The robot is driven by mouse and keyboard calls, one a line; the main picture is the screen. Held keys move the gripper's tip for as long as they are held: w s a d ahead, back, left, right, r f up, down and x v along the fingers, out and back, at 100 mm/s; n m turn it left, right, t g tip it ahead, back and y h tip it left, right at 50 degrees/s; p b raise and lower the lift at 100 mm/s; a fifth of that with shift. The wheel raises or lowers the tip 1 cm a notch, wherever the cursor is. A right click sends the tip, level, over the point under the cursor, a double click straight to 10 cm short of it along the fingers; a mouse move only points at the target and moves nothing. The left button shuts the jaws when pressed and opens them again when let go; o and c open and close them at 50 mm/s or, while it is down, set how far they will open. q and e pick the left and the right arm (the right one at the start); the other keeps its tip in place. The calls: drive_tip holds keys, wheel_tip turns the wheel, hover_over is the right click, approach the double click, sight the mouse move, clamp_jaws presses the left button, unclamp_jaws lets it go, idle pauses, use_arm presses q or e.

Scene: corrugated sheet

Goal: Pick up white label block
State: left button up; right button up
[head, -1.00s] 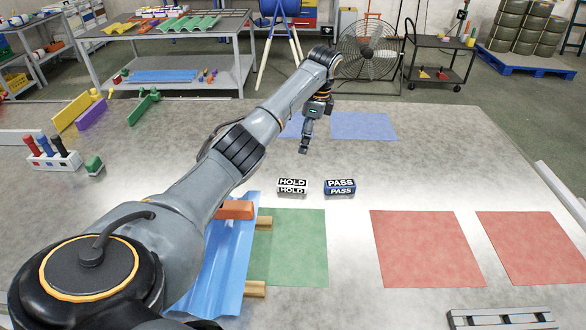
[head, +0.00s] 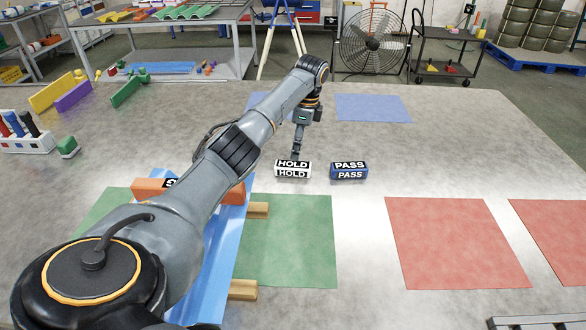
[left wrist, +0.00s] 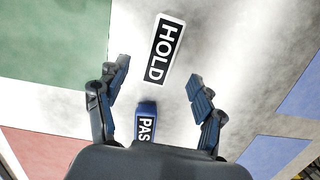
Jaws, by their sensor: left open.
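The white label block (head: 292,170) reads HOLD and lies on the grey metal table, left of the blue PASS block (head: 349,171). My left gripper (head: 296,152) is just behind and above the white block in the head view. In the left wrist view the white block (left wrist: 164,50) lies ahead of the open fingers (left wrist: 158,88), and nothing is between them but bare table and part of the blue block (left wrist: 146,122). The blue block is partly hidden by the gripper body. My right gripper is not in view.
A blue corrugated sheet (head: 222,250) rests on wooden strips at the left, partly behind my arm, with an orange block (head: 150,186) on it. Green mat (head: 290,245), red mats (head: 455,240) and blue mats (head: 372,108) lie flat. Table right of the PASS block is clear.

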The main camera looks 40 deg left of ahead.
sight(293, 164)
use_arm(q)
drive_tip(key=f, duration=0.5)
drive_tip(key=a+f, duration=0.1)
drive_tip(key=f, duration=0.2)
drive_tip(key=shift+s, duration=0.3)
drive_tip(key=c, duration=1.3)
